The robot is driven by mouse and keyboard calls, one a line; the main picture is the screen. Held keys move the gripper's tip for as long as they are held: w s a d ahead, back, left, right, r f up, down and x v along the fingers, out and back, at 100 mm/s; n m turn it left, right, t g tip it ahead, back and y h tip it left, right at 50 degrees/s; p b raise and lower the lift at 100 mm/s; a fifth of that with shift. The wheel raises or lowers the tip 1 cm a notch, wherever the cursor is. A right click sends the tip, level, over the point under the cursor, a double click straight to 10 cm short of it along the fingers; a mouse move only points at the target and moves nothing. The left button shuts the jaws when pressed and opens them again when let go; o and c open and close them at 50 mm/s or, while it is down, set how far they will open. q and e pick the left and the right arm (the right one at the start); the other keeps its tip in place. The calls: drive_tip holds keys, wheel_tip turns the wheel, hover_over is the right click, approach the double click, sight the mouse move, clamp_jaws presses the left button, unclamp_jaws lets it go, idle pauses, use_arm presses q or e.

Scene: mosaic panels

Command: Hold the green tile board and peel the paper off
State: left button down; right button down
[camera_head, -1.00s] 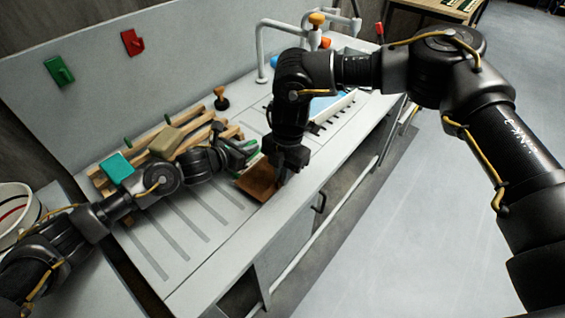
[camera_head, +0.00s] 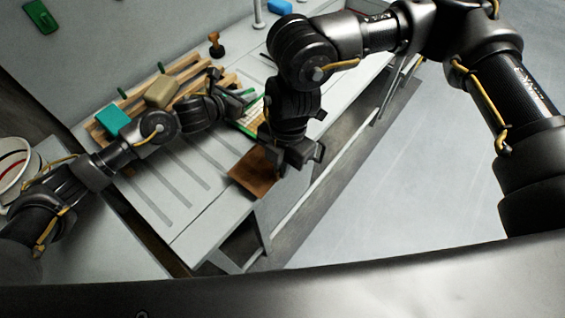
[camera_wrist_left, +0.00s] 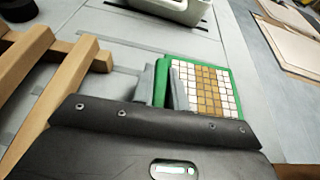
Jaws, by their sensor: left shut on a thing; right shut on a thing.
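The green tile board (camera_head: 251,119) shows partly in the head view, lying on the grey bench, partly behind my arms. In the left wrist view the board (camera_wrist_left: 164,92) shows bare white and tan tiles in a grid. My left gripper (camera_head: 246,100) is shut on the board's green edge; its fingers (camera_wrist_left: 168,85) show there in the left wrist view. My right gripper (camera_head: 291,160) is shut on the brown paper (camera_head: 250,174), which hangs tilted near the bench's front edge, apart from the board.
A wooden rack (camera_head: 180,82) stands behind my left arm with a teal block (camera_head: 113,121) and a tan block (camera_head: 162,91). A stamp-like tool (camera_head: 216,45) stands at the back. A white bucket (camera_head: 18,180) is at left. The grooved bench front (camera_head: 190,195) is clear.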

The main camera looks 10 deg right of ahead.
drive_tip(key=shift+r, duration=3.6)
use_arm(q)
drive_tip(key=c, duration=1.3)
unclamp_jaws()
drive_tip(key=v, duration=1.2)
